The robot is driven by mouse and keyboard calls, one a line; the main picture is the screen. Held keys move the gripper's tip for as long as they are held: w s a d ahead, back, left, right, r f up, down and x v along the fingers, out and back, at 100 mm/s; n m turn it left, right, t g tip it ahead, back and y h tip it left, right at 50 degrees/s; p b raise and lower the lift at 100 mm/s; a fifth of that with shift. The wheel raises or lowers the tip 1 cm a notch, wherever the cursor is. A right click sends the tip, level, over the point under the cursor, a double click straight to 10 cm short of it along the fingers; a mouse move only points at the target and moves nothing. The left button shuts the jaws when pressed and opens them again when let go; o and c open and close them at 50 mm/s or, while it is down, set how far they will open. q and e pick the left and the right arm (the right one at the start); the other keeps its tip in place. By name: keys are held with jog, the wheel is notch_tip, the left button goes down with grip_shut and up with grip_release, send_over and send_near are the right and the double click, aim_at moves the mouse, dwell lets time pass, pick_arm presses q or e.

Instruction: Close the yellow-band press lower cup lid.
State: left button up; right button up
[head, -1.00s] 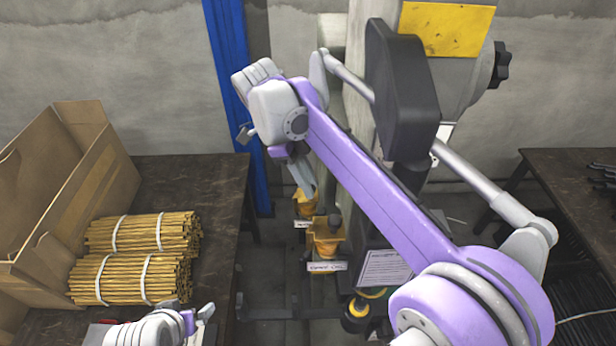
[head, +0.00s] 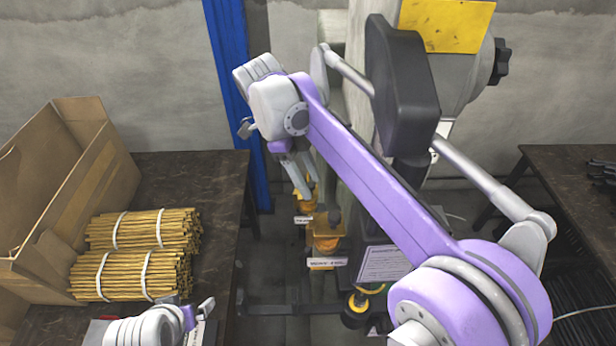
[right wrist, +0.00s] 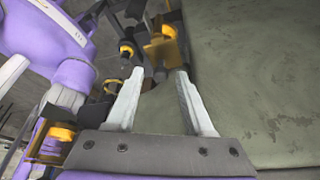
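The press (head: 404,90) stands at centre with a yellow plate (head: 447,27) on its upper front. Two yellow cup assemblies show low beside its column: a farther one (head: 306,203) and a nearer, lower one (head: 326,243) with a label under it. I cannot tell how their lids stand. My right gripper (head: 297,178) reaches down just above the farther cup; its two fingers are apart. In the right wrist view the gripper (right wrist: 160,90) is open and empty, with a yellow block (right wrist: 162,46) beyond the fingertips. My left gripper (head: 197,316) is at bottom left, its opening unclear.
A dark table (head: 215,185) at left bears bundled yellow sticks (head: 130,276) and an open cardboard box (head: 82,200). A blue post (head: 230,80) rises behind. Another dark table (head: 575,200) stands at right. My right arm covers part of the press.

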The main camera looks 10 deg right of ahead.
jog(key=shift+r, duration=0.1)
pick_arm(q)
jog(key=shift+w+r+p, duration=0.5)
jog(key=shift+r, duration=0.3)
pick_arm(e)
jog(key=v, duration=1)
jog(key=shift+r, duration=0.3)
jog(key=shift+w+a, duration=0.1)
